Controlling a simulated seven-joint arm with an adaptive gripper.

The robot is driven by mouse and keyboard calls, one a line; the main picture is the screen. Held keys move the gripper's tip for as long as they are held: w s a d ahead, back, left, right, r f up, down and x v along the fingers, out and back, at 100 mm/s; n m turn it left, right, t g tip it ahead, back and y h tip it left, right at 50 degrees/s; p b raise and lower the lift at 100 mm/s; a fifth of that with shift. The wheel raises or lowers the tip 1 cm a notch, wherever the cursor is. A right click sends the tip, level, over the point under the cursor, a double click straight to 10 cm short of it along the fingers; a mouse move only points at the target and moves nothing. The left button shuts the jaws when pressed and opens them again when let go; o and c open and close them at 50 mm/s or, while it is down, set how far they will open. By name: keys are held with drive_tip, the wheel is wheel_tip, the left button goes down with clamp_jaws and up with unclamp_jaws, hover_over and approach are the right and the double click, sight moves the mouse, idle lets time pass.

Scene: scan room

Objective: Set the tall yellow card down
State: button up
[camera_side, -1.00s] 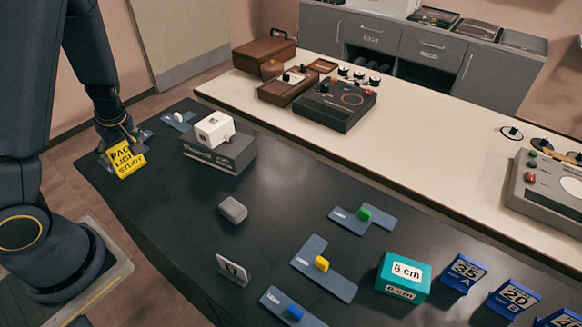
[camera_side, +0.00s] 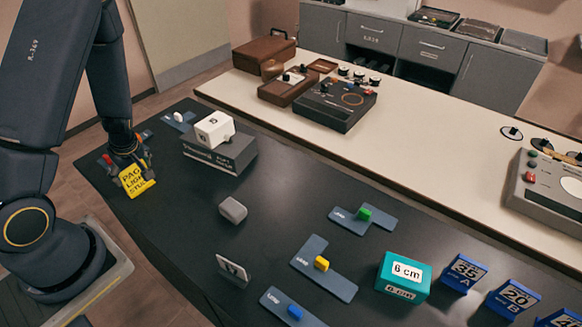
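The yellow card (camera_side: 137,181) with black lettering is at the left edge of the dark table in the side view. It is tilted, and its printed face is toward the camera. My gripper (camera_side: 127,166) is at the card's upper edge and appears shut on it; the fingertips are partly hidden behind the card. I cannot tell whether the card's lower edge touches the table.
A red piece (camera_side: 106,159) is just left of my gripper. A white block (camera_side: 214,130) sits on a grey box (camera_side: 222,155) to the right. A small grey block (camera_side: 233,210) and a white standing card (camera_side: 233,269) are nearer. Bare black tabletop (camera_side: 180,215) lies between.

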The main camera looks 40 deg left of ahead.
drive_tip(key=shift+o, duration=1.3)
drive_tip(key=shift+r, duration=0.15)
drive_tip(key=v, duration=1.2)
drive_tip(key=w+d+r+m+t+h, duration=0.1)
drive_tip(key=d+r+m+h, duration=0.15)
drive_tip(key=d, duration=0.35)
drive_tip(key=w+d+r+m+t+h, duration=0.1)
drive_tip(key=w+d+r+m+h, duration=0.1)
drive_tip(key=d+m, duration=0.3)
drive_tip(key=s+d+r+m+t, duration=0.1)
drive_tip(key=s+d+r+m, duration=0.2)
drive_tip(key=d+r+m, duration=0.1)
drive_tip(key=s+d+r+m+t, duration=0.2)
drive_tip(key=d+r+m, duration=0.3)
drive_tip(key=r, duration=0.4)
drive_tip(key=shift+s+d+r+m+t, duration=0.3)
drive_tip(key=shift+s+m, duration=0.1)
drive_tip(key=shift+m, duration=0.35)
